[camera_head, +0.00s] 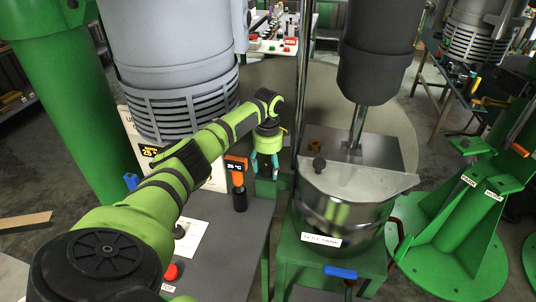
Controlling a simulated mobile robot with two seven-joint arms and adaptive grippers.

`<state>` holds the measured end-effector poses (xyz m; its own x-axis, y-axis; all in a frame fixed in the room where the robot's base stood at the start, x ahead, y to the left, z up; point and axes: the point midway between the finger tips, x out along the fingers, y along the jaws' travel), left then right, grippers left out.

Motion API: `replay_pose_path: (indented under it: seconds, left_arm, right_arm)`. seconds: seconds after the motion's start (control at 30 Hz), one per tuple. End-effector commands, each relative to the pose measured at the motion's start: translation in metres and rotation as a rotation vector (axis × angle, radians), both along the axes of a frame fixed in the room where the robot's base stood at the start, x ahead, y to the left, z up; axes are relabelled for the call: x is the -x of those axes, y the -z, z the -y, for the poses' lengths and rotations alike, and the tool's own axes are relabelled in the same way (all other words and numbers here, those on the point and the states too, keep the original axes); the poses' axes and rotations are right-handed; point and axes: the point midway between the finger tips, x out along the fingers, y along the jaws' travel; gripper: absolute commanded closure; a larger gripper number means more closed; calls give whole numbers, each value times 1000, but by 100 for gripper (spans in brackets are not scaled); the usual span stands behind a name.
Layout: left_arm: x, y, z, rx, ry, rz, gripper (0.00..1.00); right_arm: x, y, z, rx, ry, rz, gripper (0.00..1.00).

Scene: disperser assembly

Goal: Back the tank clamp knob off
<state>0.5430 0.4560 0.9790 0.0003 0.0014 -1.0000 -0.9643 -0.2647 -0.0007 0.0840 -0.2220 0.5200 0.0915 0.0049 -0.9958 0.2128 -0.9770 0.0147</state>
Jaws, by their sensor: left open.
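The steel tank (343,212), labelled "TEST TANK", stands on a green stand (330,255) right of centre, with a clear lid over part of its top. My right gripper is out of view.
A mixer shaft (357,125) under a dark motor housing (380,50) reaches into the tank. A steel column (302,80) rises left of the tank. An orange-and-black handheld device (239,180) stands on the grey table (225,245). A blue handle (340,272) sticks out in front.

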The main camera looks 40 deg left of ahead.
Motion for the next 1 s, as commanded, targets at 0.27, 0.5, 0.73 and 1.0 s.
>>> replay_pose_path:
  seconds: [0.27, 0.5, 0.73, 1.0]
  left_arm:
    - [0, 0, 0, 0, 0, 0, 94]
    - [0, 0, 1, 1, -1, -1, 95]
    - [0, 0, 1, 2, -7, 0, 95]
    - [0, 0, 1, 2, -24, -1, 95]
  right_arm:
    - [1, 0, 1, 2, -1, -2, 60]
    - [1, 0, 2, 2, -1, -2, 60]
    - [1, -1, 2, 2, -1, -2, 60]
    - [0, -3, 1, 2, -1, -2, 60]
